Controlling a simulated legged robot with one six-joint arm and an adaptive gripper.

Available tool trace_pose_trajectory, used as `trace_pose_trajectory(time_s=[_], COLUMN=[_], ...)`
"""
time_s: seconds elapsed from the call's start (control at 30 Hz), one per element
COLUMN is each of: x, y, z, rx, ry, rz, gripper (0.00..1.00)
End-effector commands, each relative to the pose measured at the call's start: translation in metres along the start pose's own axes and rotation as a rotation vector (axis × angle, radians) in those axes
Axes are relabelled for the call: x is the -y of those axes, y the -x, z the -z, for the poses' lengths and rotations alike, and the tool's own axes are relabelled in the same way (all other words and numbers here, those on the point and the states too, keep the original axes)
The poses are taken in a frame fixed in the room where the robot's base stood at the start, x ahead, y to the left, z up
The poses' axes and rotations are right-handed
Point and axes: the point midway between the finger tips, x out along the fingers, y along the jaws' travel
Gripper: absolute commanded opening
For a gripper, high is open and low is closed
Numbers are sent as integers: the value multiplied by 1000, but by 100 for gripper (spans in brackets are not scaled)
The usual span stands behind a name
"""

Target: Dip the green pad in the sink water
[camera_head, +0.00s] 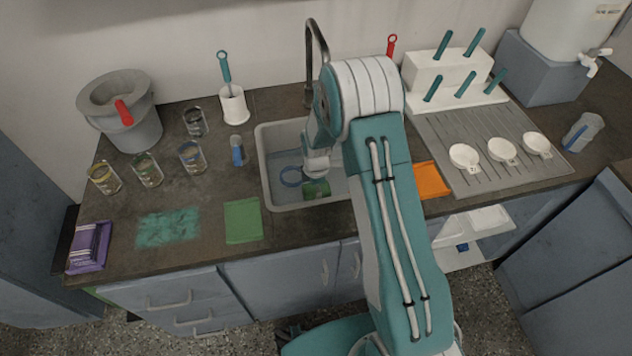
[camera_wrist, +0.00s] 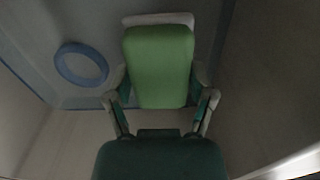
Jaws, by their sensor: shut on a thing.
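The green pad (camera_wrist: 160,62) fills the middle of the wrist view, with a pale strip along its far edge. My gripper (camera_wrist: 160,93) is shut on it, one finger on each side. In the head view the pad (camera_head: 316,189) shows low inside the sink (camera_head: 263,165), below my gripper (camera_head: 317,172). My arm hides the sink's right part. The water surface is hard to make out, so I cannot tell whether the pad touches it.
A blue ring (camera_head: 283,179) lies in the sink left of the pad. A tap (camera_head: 309,65) stands behind the sink. A green cloth (camera_head: 243,221), a teal patch (camera_head: 168,228) and several glasses (camera_head: 192,157) are left. An orange cloth (camera_head: 432,180) is right.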

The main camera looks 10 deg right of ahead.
Motion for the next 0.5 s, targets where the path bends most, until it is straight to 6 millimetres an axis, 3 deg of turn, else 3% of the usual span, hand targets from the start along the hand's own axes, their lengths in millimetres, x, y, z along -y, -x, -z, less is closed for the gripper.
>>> trace_pose_trajectory(time_s=[0.5], x=[0], y=[-49], z=[0], rx=[-1], ry=[0], rz=[1], gripper=[32])
